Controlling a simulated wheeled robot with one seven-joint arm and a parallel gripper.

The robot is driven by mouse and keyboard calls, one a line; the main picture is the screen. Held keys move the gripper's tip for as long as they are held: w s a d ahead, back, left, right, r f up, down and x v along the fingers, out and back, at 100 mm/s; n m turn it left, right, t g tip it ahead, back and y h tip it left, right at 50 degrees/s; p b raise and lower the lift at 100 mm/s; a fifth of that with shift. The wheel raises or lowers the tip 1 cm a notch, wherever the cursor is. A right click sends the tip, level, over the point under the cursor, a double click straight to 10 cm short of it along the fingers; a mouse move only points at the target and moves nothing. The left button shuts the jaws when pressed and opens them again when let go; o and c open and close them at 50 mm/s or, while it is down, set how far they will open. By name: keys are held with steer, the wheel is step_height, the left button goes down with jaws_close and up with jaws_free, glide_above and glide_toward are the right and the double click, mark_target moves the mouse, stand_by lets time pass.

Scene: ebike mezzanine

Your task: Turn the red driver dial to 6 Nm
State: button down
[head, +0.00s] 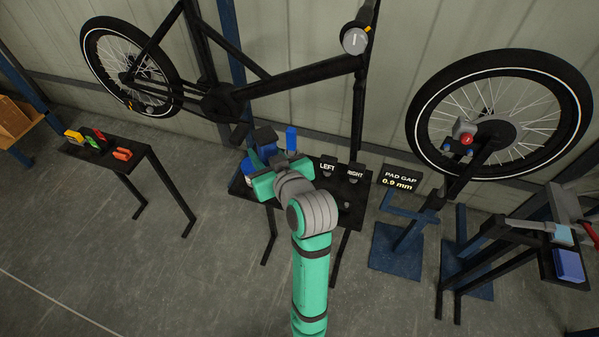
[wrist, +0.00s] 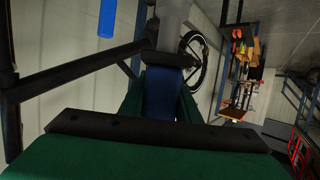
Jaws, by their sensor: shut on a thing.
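My gripper (head: 265,168) is over the black stand (head: 335,215) in the middle. Its green jaws are shut on a dark blue part (wrist: 160,95), with a dark collar and a grey cylinder beyond it in the wrist view. The same dark blue part (head: 264,137) shows past the jaws in the head view. I see no red on it, and no dial scale or 6 Nm mark is readable. Red things elsewhere are a red knob (head: 467,140) by the right wheel and a red handle (head: 590,233) at the far right. I cannot tell which is the driver dial.
A bright blue upright block (head: 291,138) stands close to my gripper. LEFT (head: 327,165) and RIGHT (head: 355,173) labels and a "PAD GAP 0.9 mm" sign (head: 399,180) are to the right. A bike frame (head: 290,82) hangs behind. A small table with coloured pieces is at left.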

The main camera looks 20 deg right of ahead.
steer(key=shift+w+d+f, duration=1.5)
steer(key=shift+d+f, duration=0.05)
steer(key=shift+d, duration=0.3)
steer(key=shift+w+d+f, duration=1.45)
steer(key=shift+d+f, duration=0.1)
steer(key=shift+d, duration=0.3)
steer(key=shift+w+d+f, duration=1.5)
steer(key=shift+d+f, duration=0.05)
steer(key=shift+d, duration=0.3)
steer(key=shift+f, duration=1.4)
steer(key=shift+f, duration=0.15)
steer(key=c, duration=1.3)
jaws_free()
steer(key=shift+c, duration=0.2)
